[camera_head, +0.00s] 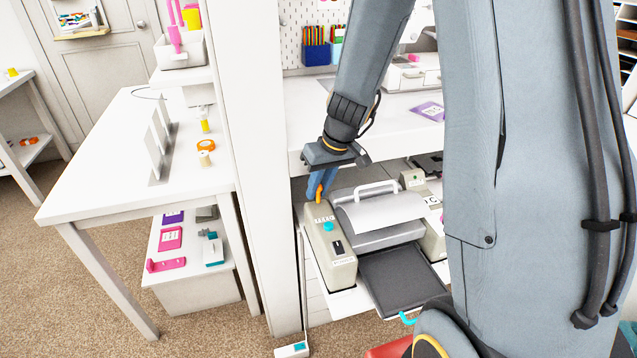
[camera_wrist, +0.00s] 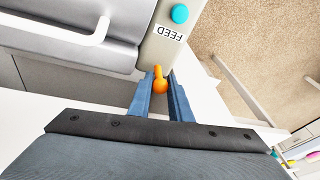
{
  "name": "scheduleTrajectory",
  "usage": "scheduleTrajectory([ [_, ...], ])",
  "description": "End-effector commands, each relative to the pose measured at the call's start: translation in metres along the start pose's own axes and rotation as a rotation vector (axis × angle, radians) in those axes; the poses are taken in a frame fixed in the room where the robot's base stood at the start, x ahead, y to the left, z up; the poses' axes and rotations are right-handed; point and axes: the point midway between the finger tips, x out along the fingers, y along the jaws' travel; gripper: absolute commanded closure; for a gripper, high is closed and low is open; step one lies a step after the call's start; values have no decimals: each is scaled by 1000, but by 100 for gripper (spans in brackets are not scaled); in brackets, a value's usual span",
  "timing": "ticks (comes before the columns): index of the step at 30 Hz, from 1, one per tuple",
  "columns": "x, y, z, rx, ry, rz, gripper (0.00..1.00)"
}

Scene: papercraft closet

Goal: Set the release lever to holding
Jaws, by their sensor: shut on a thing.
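The release lever (camera_wrist: 160,82) is a small orange lever at the end of the beige control housing, beside the FEED label. It also shows in the head view (camera_head: 319,193), at the back end of the housing. My gripper (camera_head: 320,182) reaches down to it from above. In the wrist view its two blue fingers (camera_wrist: 162,85) stand on either side of the lever and are shut on it. The beige control housing (camera_head: 325,248) carries a teal button (camera_head: 328,227) and a dark switch (camera_head: 338,247). I cannot read any lever position marking.
A grey machine with a white handle (camera_head: 376,188) stands right of the housing, with a dark flat tray (camera_head: 400,277) in front. The white counter (camera_head: 300,140) lies above and behind. A white table (camera_head: 105,150) stands left, past a white post (camera_head: 250,150). Carpet is free at lower left.

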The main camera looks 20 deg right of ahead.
Motion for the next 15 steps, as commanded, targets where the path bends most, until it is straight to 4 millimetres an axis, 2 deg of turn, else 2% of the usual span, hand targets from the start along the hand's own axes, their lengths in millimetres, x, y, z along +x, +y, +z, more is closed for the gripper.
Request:
scheduleTrajectory([
  [10,0,0,-1,1,-1,0,100],
  [11,0,0,-1,1,-1,0,77],
  [13,0,0,-1,1,-1,0,65],
  [15,0,0,0,1,-1,0,63],
])
